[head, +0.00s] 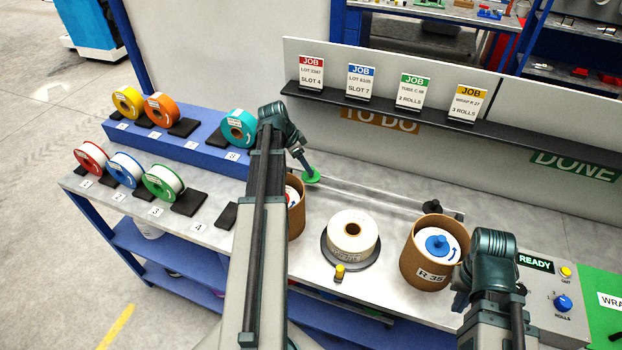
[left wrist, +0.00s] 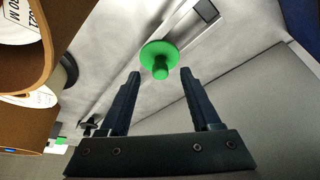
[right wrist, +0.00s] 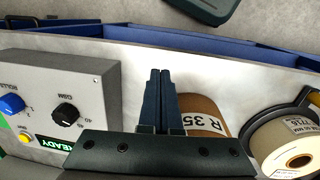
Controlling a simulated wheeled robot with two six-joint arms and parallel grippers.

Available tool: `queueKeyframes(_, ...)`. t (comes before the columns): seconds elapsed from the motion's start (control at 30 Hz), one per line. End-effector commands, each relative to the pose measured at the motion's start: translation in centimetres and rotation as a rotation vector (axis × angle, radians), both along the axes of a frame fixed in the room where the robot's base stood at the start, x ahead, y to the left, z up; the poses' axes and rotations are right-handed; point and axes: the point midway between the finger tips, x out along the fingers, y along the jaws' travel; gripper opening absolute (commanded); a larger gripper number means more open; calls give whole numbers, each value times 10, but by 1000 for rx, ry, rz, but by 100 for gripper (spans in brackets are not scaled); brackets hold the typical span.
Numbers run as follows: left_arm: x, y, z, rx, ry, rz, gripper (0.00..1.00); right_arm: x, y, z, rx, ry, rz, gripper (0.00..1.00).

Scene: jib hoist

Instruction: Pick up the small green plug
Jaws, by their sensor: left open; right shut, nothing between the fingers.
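The small green plug (head: 311,177) has a flat round flange and a short stub. It stands on the grey bench behind the cardboard tubs. In the left wrist view the plug (left wrist: 159,58) lies just beyond and between my left fingertips, with its stub toward me. My left gripper (left wrist: 161,72) is open and empty, its fingers either side of the line to the plug; I see no contact. My right gripper (right wrist: 160,72) is shut and empty, above the bench between the control box and the tub marked R 35. My left arm hides part of the bench in the head view.
A cardboard tub with a blue-centred roll (head: 424,278) and a white roll on a dark stand (head: 352,232) stand near. Coloured rolls sit on the left rack (head: 207,152). A card shelf (head: 447,124) runs behind. The control box (head: 556,306) is at right.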

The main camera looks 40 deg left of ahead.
Motion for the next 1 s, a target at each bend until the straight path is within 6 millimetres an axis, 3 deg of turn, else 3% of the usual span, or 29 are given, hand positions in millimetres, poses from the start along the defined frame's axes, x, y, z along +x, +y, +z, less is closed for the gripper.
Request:
queueKeyframes(0.27, 19, -10, -35, 0, 0, -1, 64, 0, 0, -35, 0, 0, 0, 0)
queueKeyframes(0.57, 21, -11, -35, 0, 0, 0, 64, 0, 0, -35, 0, 0, 0, 0)
queueKeyframes(0.9, 21, -11, -35, 0, 0, 0, 5, 0, 0, -35, 0, 0, 0, 0)
queueKeyframes(0.93, 21, -11, -35, 0, 0, 0, 0, 0, 0, -35, 0, 0, 0, 0)
queueKeyframes(1.0, 21, -11, -35, 0, 0, 0, 0, 0, 0, -35, 0, 0, 0, 0)
